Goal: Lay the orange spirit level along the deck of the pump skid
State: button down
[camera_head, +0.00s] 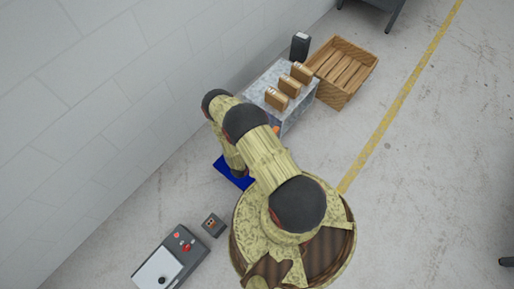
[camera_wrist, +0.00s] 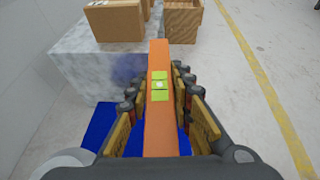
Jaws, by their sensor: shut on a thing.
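My gripper (camera_wrist: 160,112) is shut on the orange spirit level (camera_wrist: 159,58), its fingers on either side of it. The level points away from the wrist, with its green vials facing the camera. In the wrist view its far end overlaps a grey-white mottled block. A flat blue surface (camera_wrist: 95,125) shows below and left of the gripper; in the head view a blue piece (camera_head: 228,170) shows beside my arm. I cannot tell for sure whether this is the pump skid's deck. My arm hides the gripper and most of the level in the head view; a small orange bit shows (camera_head: 277,130).
The mottled block (camera_head: 268,78) bears several brown boxes (camera_head: 276,99). A wooden crate (camera_head: 341,70) and a dark canister (camera_head: 300,45) stand beyond. A wall runs along the left. A grey unit with red knobs (camera_head: 172,258) lies at lower left. Floor right of the yellow line is mostly clear.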

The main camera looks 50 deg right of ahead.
jog(key=s+d+f+m+g, duration=0.1)
jog(key=s+d+f, duration=0.1)
jog(key=s+f, duration=0.6)
jog(key=w+a+f+b, duration=0.2)
jog(key=a, duration=0.1)
jog(key=w+a+f+b, duration=0.2)
jog(key=a+f, duration=0.1)
jog(key=a, duration=0.1)
jog(key=w+a+f+b, duration=0.2)
jog(key=a+f, duration=0.1)
jog(key=a, duration=0.1)
jog(key=f, duration=0.1)
jog(key=f+b, duration=0.2)
jog(key=f, duration=0.1)
jog(key=shift+w+a, duration=0.2)
jog(key=shift+a, duration=0.05)
jog(key=shift+r, duration=0.15)
jog(key=c, duration=2)
grip_release()
jog(key=shift+f, duration=0.2)
jog(key=o, duration=0.4)
jog(key=shift+c, duration=0.2)
jog(key=shift+o, duration=0.3)
